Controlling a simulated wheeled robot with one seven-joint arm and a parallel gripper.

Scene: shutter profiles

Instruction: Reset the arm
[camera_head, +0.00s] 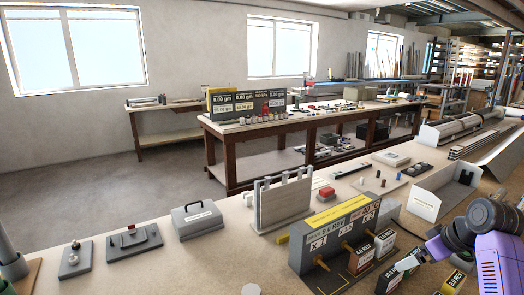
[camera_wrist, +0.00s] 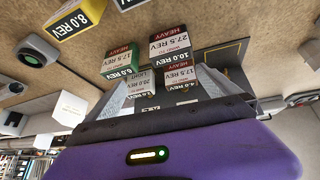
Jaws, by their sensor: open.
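My arm (camera_head: 488,215), with a purple and dark grey wrist, reaches in from the right edge in the head view. My gripper (camera_head: 408,264) is at its end, low over the near bench, close to several labelled blocks (camera_head: 387,243). In the wrist view my gripper (camera_wrist: 160,90) shows two grey fingers spread apart. Several blocks with REV labels, such as a red-topped 27.5 REV block (camera_wrist: 169,42), show beyond and between the fingers. I see nothing clamped. Whether a finger touches a block I cannot tell.
A grey stand with a yellow top (camera_head: 335,230) is left of my gripper. A slatted shutter panel (camera_head: 285,200), a grey case (camera_head: 197,218) and a white angled tray (camera_head: 428,203) stand on the bench. A yellow 8.0 REV block (camera_wrist: 75,18) lies nearby. The bench front (camera_head: 190,270) has free room.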

